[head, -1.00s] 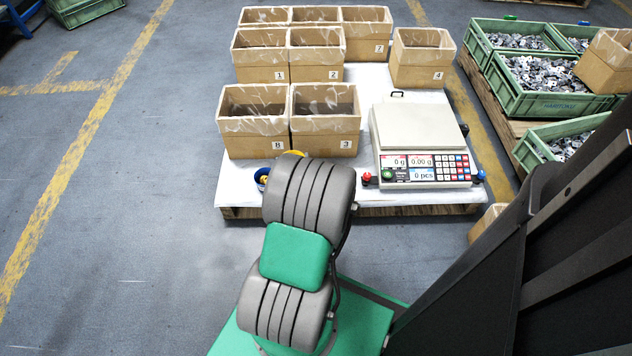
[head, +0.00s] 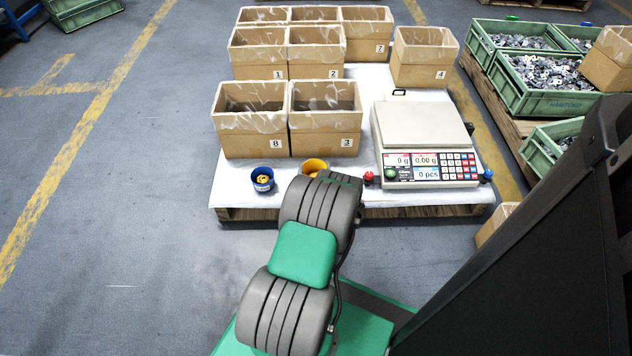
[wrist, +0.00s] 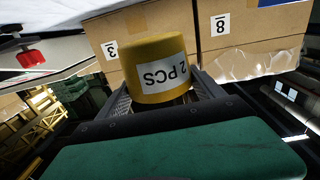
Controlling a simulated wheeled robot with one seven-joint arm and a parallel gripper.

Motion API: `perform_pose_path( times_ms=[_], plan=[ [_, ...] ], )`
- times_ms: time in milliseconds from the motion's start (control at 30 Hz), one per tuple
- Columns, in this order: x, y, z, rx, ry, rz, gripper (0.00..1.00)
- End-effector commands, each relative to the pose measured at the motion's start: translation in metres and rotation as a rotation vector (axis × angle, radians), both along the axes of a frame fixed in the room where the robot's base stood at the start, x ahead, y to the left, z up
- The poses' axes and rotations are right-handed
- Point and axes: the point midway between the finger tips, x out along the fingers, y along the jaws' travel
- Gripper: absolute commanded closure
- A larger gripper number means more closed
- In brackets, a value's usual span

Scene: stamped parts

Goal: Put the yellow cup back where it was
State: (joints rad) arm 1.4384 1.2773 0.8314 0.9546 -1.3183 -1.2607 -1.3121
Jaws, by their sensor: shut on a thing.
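The yellow cup (head: 314,166) shows just beyond the end of my arm in the head view, over the front edge of the white-covered pallet, its lower part hidden by the arm. In the wrist view the yellow cup (wrist: 158,68) carries an upside-down "2 PCS" label and sits between the fingers. My gripper (wrist: 163,97) is shut on it. Whether its base touches the cloth cannot be told.
Boxes 8 (head: 252,134) and 3 (head: 325,132) stand behind the cups. The counting scale (head: 425,140) is to the right, with a red knob (head: 369,177) at its front left corner. Bare cloth (head: 230,186) lies left of the blue cup.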

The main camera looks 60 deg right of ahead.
Motion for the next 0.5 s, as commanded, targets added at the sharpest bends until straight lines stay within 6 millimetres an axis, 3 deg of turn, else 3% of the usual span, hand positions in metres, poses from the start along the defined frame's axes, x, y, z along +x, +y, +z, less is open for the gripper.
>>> perform_pose_path(
  times_ms=[33, 267, 400, 500],
  plan=[
    [0.004, -0.008, -0.020, -0.001, 0.000, 0.002, 0.64],
    [0.009, -0.028, -0.039, -0.002, 0.000, 0.001, 0.64],
    [0.009, -0.028, -0.065, 0.001, -0.002, 0.001, 0.64],
    [0.009, -0.029, -0.068, 0.000, -0.001, 0.001, 0.64]
  ],
)
